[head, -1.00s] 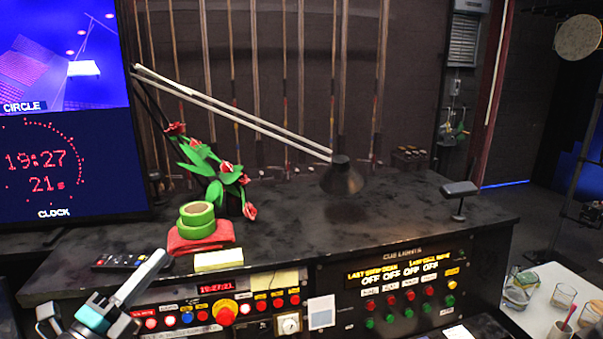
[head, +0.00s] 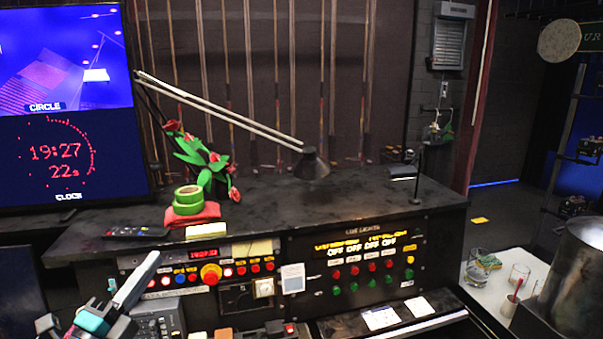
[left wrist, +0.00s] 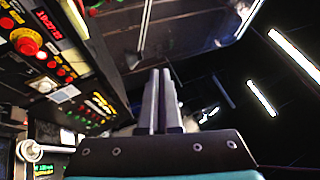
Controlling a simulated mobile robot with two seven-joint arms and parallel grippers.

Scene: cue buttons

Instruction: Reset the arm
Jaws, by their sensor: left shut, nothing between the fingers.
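My left gripper (head: 152,258) is at the lower left of the head view, in front of the left part of the control desk. In the left wrist view its two grey fingers (left wrist: 161,75) lie together, shut, with nothing between them. The cue lights panel (head: 365,262), with red and green buttons and lit "OFF" labels, is to the right of the gripper. A left panel has a large red button (head: 210,273) in a yellow surround; it also shows in the left wrist view (left wrist: 27,45). The gripper appears apart from the buttons. My right gripper is not in view.
A desk lamp (head: 311,164) reaches over the black desktop (head: 330,195). Green tape (head: 188,197) sits on a red cloth (head: 192,215) beside artificial flowers (head: 203,158). A monitor (head: 68,150) stands left. A metal pot (head: 572,280) and glasses (head: 519,276) are at right.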

